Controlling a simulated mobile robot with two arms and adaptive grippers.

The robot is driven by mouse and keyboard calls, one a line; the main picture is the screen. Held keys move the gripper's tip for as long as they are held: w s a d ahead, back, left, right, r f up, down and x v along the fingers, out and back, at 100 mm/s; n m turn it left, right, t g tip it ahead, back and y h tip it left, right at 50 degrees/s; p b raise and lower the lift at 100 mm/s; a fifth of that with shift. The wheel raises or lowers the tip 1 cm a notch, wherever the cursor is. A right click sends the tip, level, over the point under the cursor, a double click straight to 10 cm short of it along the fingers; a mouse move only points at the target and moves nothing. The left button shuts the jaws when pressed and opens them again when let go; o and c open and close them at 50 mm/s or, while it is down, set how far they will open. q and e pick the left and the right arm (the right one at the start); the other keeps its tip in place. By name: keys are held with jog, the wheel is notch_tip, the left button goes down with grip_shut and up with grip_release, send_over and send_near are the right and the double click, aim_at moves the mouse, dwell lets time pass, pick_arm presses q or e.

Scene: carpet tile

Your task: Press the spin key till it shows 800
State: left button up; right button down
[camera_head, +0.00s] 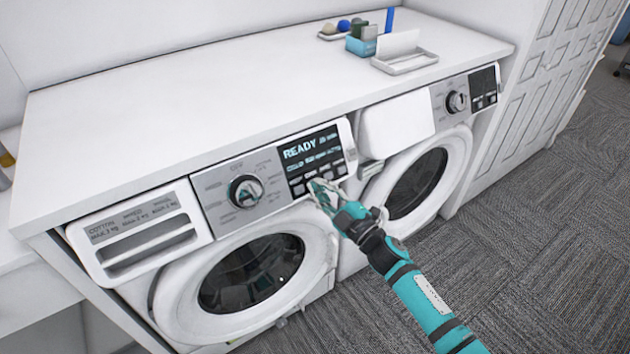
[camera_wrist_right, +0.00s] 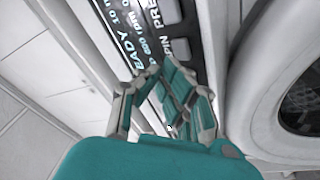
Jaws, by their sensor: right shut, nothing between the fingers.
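The left washing machine's dark control panel (camera_head: 312,156) is lit and reads READY, with smaller lines of text below. A row of keys (camera_head: 325,176) runs along its lower edge. In the right wrist view the panel (camera_wrist_right: 135,45) appears turned, with part of a SPIN label and a PRE label beside the keys. An rpm figure shows there, too small to read surely. My right gripper (camera_head: 318,190) is shut and empty, its fingertips at the lower edge of the key row. The fingers (camera_wrist_right: 172,88) hide some keys, and I cannot tell whether they touch one. My left gripper is out of view.
A round dial (camera_head: 246,191) sits left of the panel, above the door (camera_head: 250,275). A second machine (camera_head: 425,175) stands to the right. The white worktop (camera_head: 200,105) above is mostly clear, with a tray (camera_head: 405,62) and small items at the back.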

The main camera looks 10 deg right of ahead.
jog(key=s+p, duration=0.1)
jog(key=s+d+r+p, duration=0.1)
jog(key=s+r+p, duration=0.1)
jog(key=s, duration=0.1)
jog(key=shift+d+r, duration=0.1)
jog(key=shift+d, duration=0.15)
dwell(1.6)
jog(key=s+d+f+m+g+h, duration=0.2)
jog(key=s+f+m, duration=0.15)
jog(key=f, duration=0.75)
jog(key=s+d+f+m+g+h, duration=0.25)
jog(key=s+f, duration=0.25)
jog(key=f, duration=0.6)
jog(key=s+d+f+m+g+h, duration=0.2)
jog(key=s+f+m+h, duration=0.15)
jog(key=f, duration=0.75)
jog(key=s+f+m+g, duration=0.1)
jog(key=s+f+g, duration=0.2)
jog(key=s, duration=0.9)
jog(key=s+f+m+g, duration=0.1)
jog(key=s+f+g, duration=0.3)
jog(key=s+f, duration=0.6)
jog(key=s+f+m+g, duration=0.2)
jog(key=s+f, duration=0.4)
jog(key=s, duration=0.9)
jog(key=shift+f+g+h, duration=0.35)
jog(key=shift+g+h, duration=0.05)
jog(key=shift+g, duration=0.35)
